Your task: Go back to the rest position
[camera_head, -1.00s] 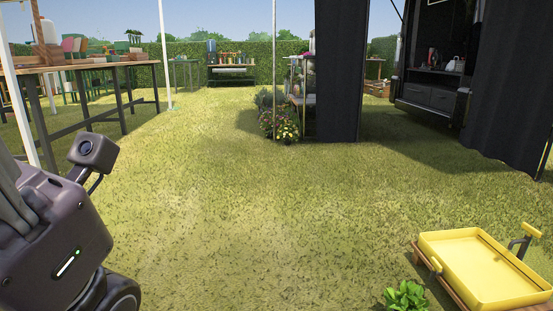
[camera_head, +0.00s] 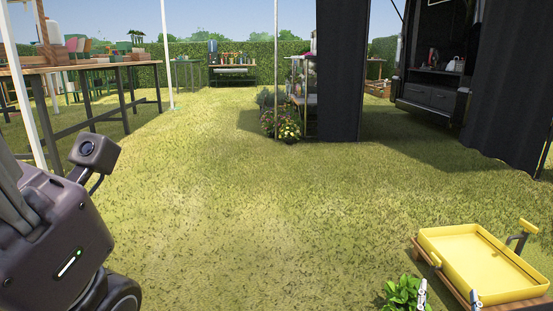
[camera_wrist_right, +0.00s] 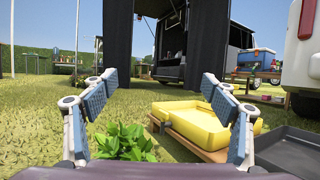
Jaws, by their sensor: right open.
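My right gripper (camera_head: 449,297) shows only by its fingertips at the bottom right of the head view. In the right wrist view its two blue-padded fingers (camera_wrist_right: 157,100) stand wide apart with nothing between them. A green leafy plant (camera_head: 404,292) is beside the fingertips; in the right wrist view the plant (camera_wrist_right: 124,142) is low between the fingers, nearer the left one. A yellow tray (camera_head: 482,262) lies on a wooden board, beyond and right of the plant. My left gripper is not in view.
A wooden table (camera_head: 85,64) stands at the left. Potted flowers (camera_head: 281,126) stand beside a dark curtain (camera_head: 338,70). A dark van (camera_head: 432,75) is at the right. A black tray (camera_wrist_right: 290,150) lies at right in the wrist view. The middle grass is clear.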

